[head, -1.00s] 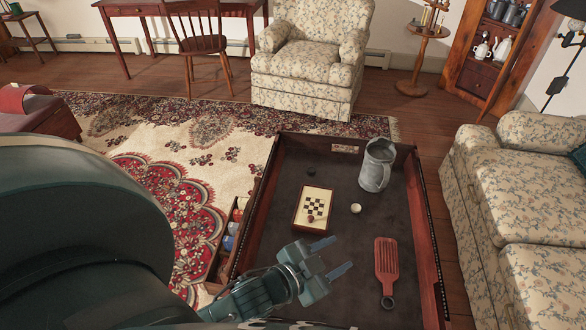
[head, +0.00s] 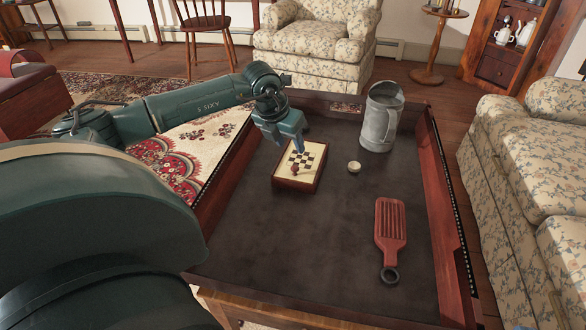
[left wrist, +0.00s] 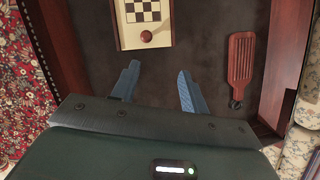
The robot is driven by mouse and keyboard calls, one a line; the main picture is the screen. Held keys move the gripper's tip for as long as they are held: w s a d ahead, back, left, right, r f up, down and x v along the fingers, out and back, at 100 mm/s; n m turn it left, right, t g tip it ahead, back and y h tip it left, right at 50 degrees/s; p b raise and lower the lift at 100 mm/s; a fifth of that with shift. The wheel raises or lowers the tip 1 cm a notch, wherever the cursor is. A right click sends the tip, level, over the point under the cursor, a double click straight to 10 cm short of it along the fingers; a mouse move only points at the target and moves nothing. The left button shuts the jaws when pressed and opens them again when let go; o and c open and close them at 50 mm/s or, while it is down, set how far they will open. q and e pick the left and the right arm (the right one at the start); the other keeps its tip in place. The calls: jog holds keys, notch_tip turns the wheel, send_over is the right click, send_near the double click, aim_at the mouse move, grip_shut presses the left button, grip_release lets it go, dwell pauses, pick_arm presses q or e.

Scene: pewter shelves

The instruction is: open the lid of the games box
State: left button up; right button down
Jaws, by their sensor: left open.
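The games box (head: 311,181) is a small box with a dark wooden rim, a cream top, a checkered board and a small reddish-brown knob (head: 294,169). It sits, seemingly shut, on the dark table tray. My left gripper (head: 300,149) is open and empty over the box's far side, its blue fingertips partly covering the top's far edge. In the left wrist view the box (left wrist: 127,35) and round knob (left wrist: 146,36) lie beyond the spread fingers (left wrist: 158,80). The picture does not settle whether they touch the box. My right gripper is not in view.
A grey metal tankard (head: 378,125), a small pale round piece (head: 354,167) and a red comb-like slotted tool (head: 389,222) stand or lie right of the box. Raised wooden walls (head: 455,215) edge the tray. Its near middle (head: 300,245) is clear.

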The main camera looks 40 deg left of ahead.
pick_arm(q)
jog(key=a, duration=0.2)
jog(key=b, duration=0.2)
send_near(295, 167)
jog(key=shift+y, duration=0.4)
jog(key=b+x, duration=0.1)
jog(key=x, duration=0.3)
jog(key=b+x, duration=0.1)
jog(key=x, duration=0.1)
jog(key=shift+d+f+b, duration=0.15)
jog(key=shift+d+b, duration=0.2)
jog(key=shift+w+a+f, duration=0.1)
jog(key=shift+w+f, duration=0.25)
jog(key=shift+f, duration=0.25)
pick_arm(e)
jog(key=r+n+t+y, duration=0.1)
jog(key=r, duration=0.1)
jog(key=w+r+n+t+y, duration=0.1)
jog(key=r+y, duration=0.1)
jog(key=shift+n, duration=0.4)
pick_arm(q)
grip_shut()
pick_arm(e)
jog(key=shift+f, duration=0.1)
